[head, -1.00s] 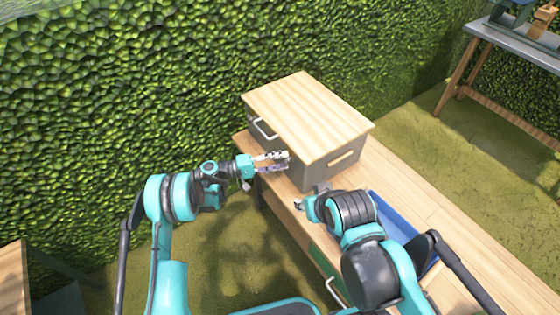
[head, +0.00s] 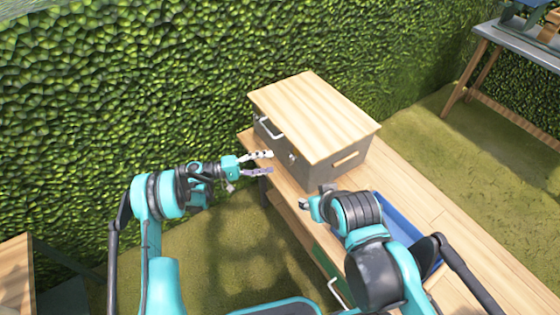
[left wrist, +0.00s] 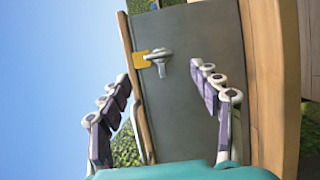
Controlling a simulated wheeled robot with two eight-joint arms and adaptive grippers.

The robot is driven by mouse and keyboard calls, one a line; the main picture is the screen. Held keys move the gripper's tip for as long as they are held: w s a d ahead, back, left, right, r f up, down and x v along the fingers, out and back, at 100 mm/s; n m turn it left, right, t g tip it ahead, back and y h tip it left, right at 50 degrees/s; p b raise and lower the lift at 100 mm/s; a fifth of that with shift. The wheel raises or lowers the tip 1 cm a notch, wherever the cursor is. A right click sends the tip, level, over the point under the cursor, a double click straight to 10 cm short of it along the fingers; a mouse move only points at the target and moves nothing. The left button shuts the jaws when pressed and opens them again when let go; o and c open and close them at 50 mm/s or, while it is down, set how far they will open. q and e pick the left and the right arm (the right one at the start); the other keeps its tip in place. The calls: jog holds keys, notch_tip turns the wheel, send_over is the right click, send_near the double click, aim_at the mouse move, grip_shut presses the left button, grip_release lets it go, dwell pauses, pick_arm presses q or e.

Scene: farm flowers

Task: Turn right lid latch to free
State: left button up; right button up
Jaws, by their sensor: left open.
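The grey box with a wooden lid (head: 318,112) stands on the wooden bench, lid down. A small metal lid latch (head: 291,157) is on its front face, right of the handle. In the left wrist view, the latch (left wrist: 158,60) sits near the lid edge (left wrist: 135,95) and overlaps a yellow plate (left wrist: 140,60). My left gripper (head: 271,162) is open and empty, a short way out from the latch. In the left wrist view, the latch lies between and beyond the spread fingers (left wrist: 160,78). My right gripper (head: 312,200) is low before the box; its jaws are too unclear to read.
A metal handle (head: 268,128) is on the front face, left of the latch. A blue tray (head: 398,225) sits in the bench (head: 435,215) at the right, partly behind my right arm. A hedge stands behind. Grass is open left of the bench.

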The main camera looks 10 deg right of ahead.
pick_arm(q)
jog(key=a, duration=0.5)
jog(key=shift+w, duration=0.1)
dwell(0.3)
jog(key=s+a+r+n+t+y, duration=0.1)
jog(key=s+a+r+t+y, duration=0.2)
jog(key=r, duration=0.5)
jog(key=s+a+r+n+t+y, duration=0.1)
jog(key=s+a+r+y, duration=0.2)
jog(key=r+y, duration=0.3)
jog(key=s+a+r+t+y, duration=0.1)
jog(key=s+a+y, duration=0.3)
jog(key=s+a, duration=0.4)
jog(key=s+a+r+m+t+y, duration=0.1)
jog(key=s+a+y, duration=0.4)
jog(key=s, duration=0.8)
jog(key=a+t, duration=0.1)
jog(key=a, duration=0.2)
jog(key=shift+s+a+m+t, duration=0.2)
jog(key=shift+a+m+t, duration=0.1)
jog(key=shift+a+t, duration=0.1)
